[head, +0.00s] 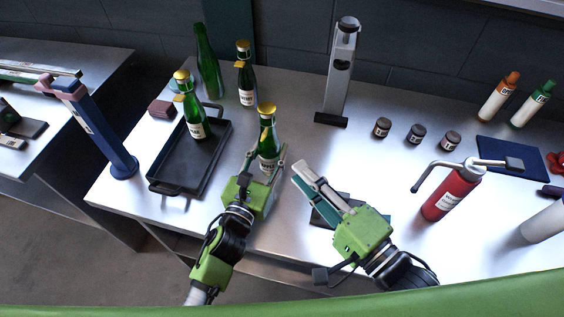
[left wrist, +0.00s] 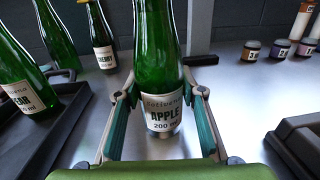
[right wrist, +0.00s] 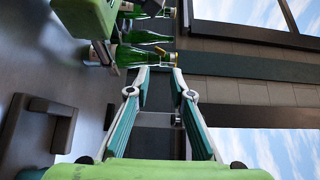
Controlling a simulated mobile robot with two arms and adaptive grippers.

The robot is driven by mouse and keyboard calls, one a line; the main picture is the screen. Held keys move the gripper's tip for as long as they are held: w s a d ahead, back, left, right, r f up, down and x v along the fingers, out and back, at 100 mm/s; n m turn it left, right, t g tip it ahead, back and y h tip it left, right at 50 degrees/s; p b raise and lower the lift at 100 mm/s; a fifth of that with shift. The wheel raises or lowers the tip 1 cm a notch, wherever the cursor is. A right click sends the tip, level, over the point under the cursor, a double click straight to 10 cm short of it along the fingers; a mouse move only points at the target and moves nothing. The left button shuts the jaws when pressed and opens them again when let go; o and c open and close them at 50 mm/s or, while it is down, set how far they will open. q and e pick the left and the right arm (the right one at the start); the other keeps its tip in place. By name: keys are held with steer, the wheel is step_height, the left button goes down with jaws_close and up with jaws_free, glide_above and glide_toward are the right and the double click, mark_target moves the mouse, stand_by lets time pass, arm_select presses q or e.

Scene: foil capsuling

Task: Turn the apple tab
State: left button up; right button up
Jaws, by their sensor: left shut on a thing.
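The green apple bottle (head: 269,139) stands upright on the metal table with gold foil on its top and a small tab at its neck. Its APPLE label shows in the left wrist view (left wrist: 163,112), where its top is out of frame. My left gripper (head: 268,165) is shut around the lower part of the bottle. My right gripper (head: 302,172) is to the right of the bottle, apart from it, with empty, parted fingers. In the right wrist view the bottle (right wrist: 140,57) lies sideways in the picture, its gold top (right wrist: 170,58) beyond the fingertips.
A black tray (head: 172,172) with a gold-topped green bottle (head: 192,110) is at left. Two more bottles stand behind, one labelled cherry (head: 246,80). A grey stand (head: 340,75), several small jars (head: 416,133) and a red extinguisher-like bottle (head: 450,190) are at right.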

steer(key=s+a+r+m+t, duration=0.1)
steer(key=a+r+m+t, duration=0.1)
steer(key=a+r+t, duration=0.2)
step_height(320, 180, up, 3)
steer(key=shift+s+a+r+t+y, duration=0.1)
steer(key=shift+s+a+t+y, duration=0.2)
steer(key=shift+o, duration=0.3)
